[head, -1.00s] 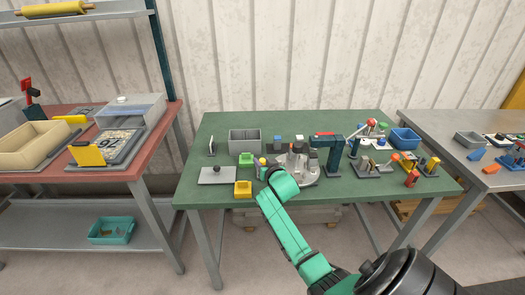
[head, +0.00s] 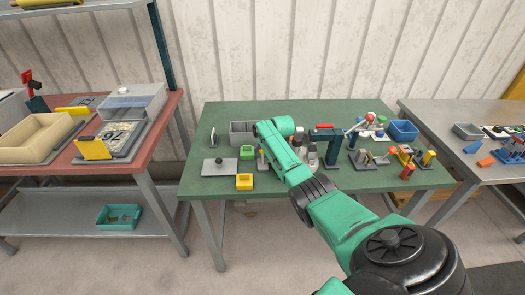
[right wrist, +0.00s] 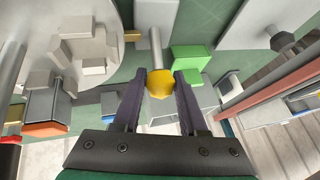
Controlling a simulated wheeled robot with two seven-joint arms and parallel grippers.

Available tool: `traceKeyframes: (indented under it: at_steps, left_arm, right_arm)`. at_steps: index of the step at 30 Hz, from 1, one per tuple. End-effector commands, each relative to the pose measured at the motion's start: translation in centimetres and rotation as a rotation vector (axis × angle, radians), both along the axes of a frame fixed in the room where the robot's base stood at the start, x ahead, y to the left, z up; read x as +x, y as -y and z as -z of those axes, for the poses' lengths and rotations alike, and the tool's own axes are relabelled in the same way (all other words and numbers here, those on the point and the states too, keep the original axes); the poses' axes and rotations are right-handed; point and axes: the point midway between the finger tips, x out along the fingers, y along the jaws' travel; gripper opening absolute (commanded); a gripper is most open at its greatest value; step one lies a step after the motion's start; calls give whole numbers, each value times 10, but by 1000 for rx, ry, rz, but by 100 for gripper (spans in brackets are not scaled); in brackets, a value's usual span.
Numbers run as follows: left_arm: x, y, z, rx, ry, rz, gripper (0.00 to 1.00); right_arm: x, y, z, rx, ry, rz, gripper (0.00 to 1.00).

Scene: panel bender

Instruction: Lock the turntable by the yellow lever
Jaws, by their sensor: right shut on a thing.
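The yellow lever has a round yellow knob (right wrist: 161,84) on a grey shaft, seen in the right wrist view. My right gripper (right wrist: 160,78) is shut on this knob, one dark finger on each side. The grey turntable (right wrist: 72,50) with raised blocks is at the upper left of that view, beside the lever. In the head view my green right arm reaches over the green table and covers much of the turntable. The gripper's fingertips are hard to make out there. My left gripper is not in view.
A green block (right wrist: 192,62) is close to the right finger. On the table, a yellow bin (head: 244,182), a grey plate with a knob (head: 219,167) and a grey bin (head: 241,130) lie left of the arm. A dark green post fixture (head: 327,140) stands right of it.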

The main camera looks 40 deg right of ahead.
Motion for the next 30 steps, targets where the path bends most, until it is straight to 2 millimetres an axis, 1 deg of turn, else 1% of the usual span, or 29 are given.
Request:
traceKeyframes:
  at_steps: [1,15,16,18,27,30]
  left_arm:
    - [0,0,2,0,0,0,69]
    - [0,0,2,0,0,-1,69]
    - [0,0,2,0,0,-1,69]
    - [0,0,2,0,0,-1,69]
    - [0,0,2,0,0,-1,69]
    - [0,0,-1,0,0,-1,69]
  right_arm:
    - [-1,0,3,7,-9,0,0]
    - [-1,-1,3,16,-23,0,0]
    - [-1,-1,3,16,-23,0,49]
    - [-1,-1,2,16,-22,0,71]
    - [0,0,1,14,-19,0,71]
    - [-2,-1,-3,15,-19,-1,71]
